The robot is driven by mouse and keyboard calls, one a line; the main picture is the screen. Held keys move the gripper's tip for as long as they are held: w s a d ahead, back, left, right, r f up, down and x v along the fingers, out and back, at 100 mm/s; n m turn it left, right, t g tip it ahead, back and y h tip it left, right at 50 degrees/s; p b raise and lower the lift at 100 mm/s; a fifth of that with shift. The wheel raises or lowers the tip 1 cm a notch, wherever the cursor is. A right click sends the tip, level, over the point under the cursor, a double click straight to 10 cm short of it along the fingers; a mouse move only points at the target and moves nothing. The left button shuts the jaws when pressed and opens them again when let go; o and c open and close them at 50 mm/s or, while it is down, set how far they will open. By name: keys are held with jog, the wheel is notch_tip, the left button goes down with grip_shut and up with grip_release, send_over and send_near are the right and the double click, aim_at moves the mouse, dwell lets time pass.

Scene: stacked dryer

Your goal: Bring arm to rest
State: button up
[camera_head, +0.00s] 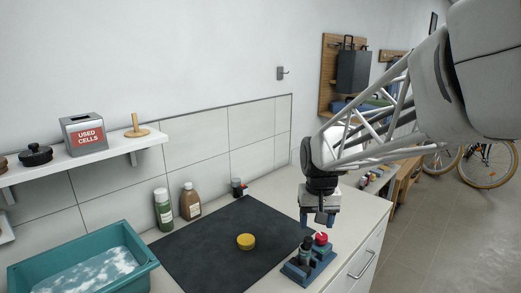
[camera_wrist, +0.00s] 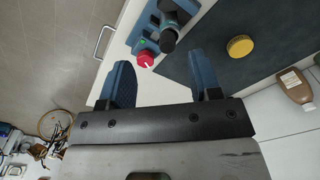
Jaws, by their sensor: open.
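My gripper (camera_head: 320,218) hangs fingers-down over the right end of the counter, above and close to a blue stand. In the wrist view its two blue fingers (camera_wrist: 165,82) are spread apart with nothing between them. The blue stand (camera_head: 297,272) sits at the counter's front right and bears a red knob (camera_head: 321,239) and a dark cylindrical piece (camera_head: 306,246). The red knob (camera_wrist: 145,60) and the dark piece (camera_wrist: 168,40) also show beyond the fingertips in the wrist view. I cannot tell the exact height gap between fingers and stand.
A dark mat (camera_head: 215,250) covers the counter, with a yellow round object (camera_head: 246,241) on it. A teal basin (camera_head: 85,262) stands at left. Green (camera_head: 163,209) and brown (camera_head: 190,202) bottles stand by the tiled wall. A shelf (camera_head: 85,160) is above. Open floor lies right.

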jog(key=s+d+t, duration=0.1)
jog(key=s, duration=1.1)
jog(key=s+d+r+t, duration=0.1)
jog(key=s+d, duration=0.1)
jog(key=s, duration=1.1)
jog(key=shift+d+r, duration=0.2)
jog(key=shift+d, duration=0.1)
